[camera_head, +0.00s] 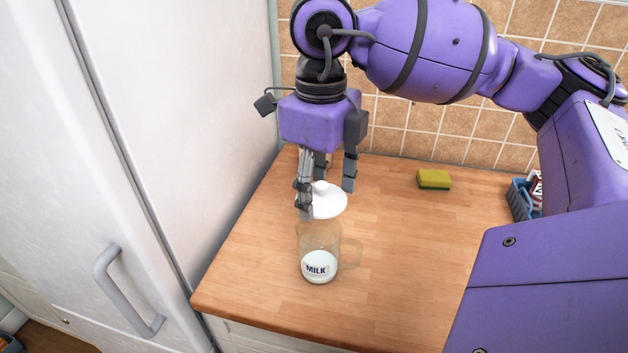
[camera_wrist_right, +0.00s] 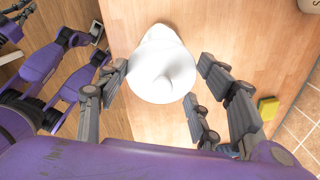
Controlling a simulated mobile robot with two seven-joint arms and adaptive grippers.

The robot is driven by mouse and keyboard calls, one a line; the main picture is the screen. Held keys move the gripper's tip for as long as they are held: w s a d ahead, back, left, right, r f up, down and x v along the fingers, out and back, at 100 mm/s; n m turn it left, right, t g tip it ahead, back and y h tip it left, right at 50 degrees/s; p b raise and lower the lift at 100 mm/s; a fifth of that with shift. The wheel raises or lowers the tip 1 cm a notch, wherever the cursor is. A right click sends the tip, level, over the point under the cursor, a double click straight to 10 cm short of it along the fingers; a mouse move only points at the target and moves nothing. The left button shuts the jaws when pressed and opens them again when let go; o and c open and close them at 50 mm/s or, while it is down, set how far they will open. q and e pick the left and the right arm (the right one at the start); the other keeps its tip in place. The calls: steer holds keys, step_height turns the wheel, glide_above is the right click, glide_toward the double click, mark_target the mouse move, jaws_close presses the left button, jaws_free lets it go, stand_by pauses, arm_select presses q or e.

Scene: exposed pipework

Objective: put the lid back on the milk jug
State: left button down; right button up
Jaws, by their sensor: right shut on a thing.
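The milk jug (camera_head: 319,266) stands upright on the wooden counter. It is clear, with white milk low inside, a MILK label and a handle on its right. The white round lid (camera_head: 327,200) with a small knob is up between the fingers of my right gripper (camera_head: 324,197), above and behind the jug's open top in the head view. My right gripper is shut on the lid. In the right wrist view the lid (camera_wrist_right: 163,76) sits between the fingers and hides most of what is under it. My left gripper does not show in the head view.
A wooden counter (camera_head: 410,245) has free room right of the jug. A yellow-green sponge (camera_head: 433,180) lies near the tiled wall. A blue basket (camera_head: 521,200) stands at the right, partly behind my arm. A tall white fridge (camera_head: 100,120) borders the counter's left side.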

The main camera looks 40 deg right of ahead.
steer(key=shift+f, duration=0.5)
steer(key=shift+f+b, duration=0.35)
steer(key=shift+f, duration=0.05)
step_height(320, 180, down, 2)
steer(key=shift+w+f+b, duration=0.1)
steer(key=shift+f+b, duration=0.15)
steer(key=shift+b, duration=0.45)
steer(key=shift+f, duration=0.4)
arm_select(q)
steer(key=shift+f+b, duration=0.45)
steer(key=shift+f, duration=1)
arm_select(e)
steer(key=shift+f, duration=0.4)
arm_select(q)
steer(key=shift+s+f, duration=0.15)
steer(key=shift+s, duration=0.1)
arm_select(e)
steer(key=shift+f, duration=0.15)
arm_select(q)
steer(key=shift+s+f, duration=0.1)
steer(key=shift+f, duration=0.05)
arm_select(e)
steer(key=o, duration=1)
